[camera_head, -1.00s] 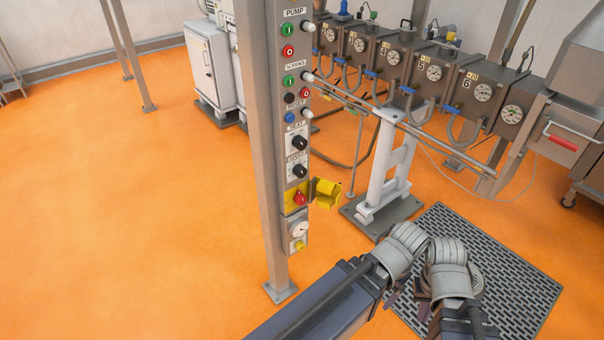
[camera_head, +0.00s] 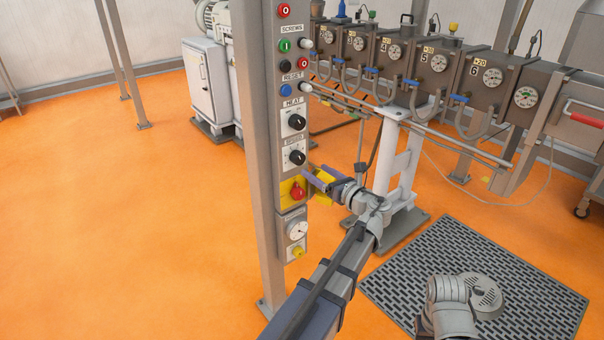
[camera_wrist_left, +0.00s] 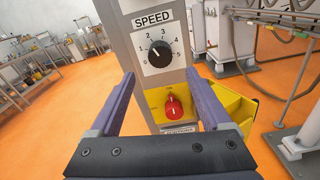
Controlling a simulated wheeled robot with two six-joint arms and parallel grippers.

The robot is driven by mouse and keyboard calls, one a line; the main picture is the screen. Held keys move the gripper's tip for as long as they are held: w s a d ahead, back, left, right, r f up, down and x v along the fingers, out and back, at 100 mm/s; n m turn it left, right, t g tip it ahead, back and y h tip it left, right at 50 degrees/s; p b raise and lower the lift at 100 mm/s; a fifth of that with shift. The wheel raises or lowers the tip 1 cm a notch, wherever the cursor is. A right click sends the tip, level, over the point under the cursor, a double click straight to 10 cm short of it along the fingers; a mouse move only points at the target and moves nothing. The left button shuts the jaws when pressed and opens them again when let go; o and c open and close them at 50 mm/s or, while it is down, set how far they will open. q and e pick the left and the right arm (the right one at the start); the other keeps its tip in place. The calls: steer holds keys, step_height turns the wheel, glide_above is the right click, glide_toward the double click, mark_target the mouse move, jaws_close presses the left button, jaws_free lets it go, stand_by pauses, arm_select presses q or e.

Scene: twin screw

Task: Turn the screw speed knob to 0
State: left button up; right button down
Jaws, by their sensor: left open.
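The black round speed knob (camera_head: 297,157) is on the control panel's white plate under the SPEED label. In the left wrist view the knob (camera_wrist_left: 159,54) has a white pointer aimed to the upper left, away from the 0 at the lower left of the numbered dial; the exact number is too small to tell. My left gripper (camera_head: 313,179) is open and empty, in front of the panel, slightly right of and below the knob. In the wrist view its two purple fingers (camera_wrist_left: 158,76) are spread on either side of the panel, apart from the knob. My right gripper is not shown.
The HEAT knob (camera_head: 297,122) is just above. The white machine support (camera_head: 398,165) stands behind my left arm. Open orange floor lies left of the post.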

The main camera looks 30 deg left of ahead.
mark_target(301, 159)
arm_select(q)
steer(key=shift+m, duration=0.3)
steer(key=x, duration=0.8)
steer(key=shift+w+r, duration=0.15)
steer(key=shift+r, duration=0.15)
jaws_close()
